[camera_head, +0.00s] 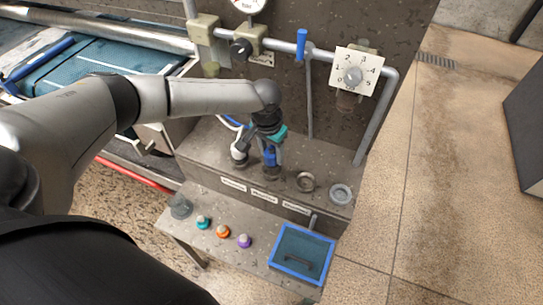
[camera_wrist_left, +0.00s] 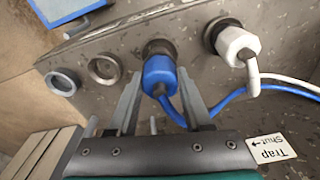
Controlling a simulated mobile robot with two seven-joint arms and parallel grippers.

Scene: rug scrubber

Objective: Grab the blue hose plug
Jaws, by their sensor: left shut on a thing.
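The blue hose plug (camera_head: 270,157) sits in a round socket on the grey stone ledge. In the left wrist view the blue plug (camera_wrist_left: 160,74) is in its dark socket collar, with a blue hose running from it to the right. My left gripper (camera_head: 269,150) reaches down over it from above. In the left wrist view the fingers of my left gripper (camera_wrist_left: 160,88) stand on both sides of the plug, shut on it. My right gripper is not in view.
A white plug (camera_head: 240,153) sits in the socket just left of the blue one. Two empty sockets (camera_head: 305,182) are to the right. A numbered dial (camera_head: 356,71) and pipe stand behind.

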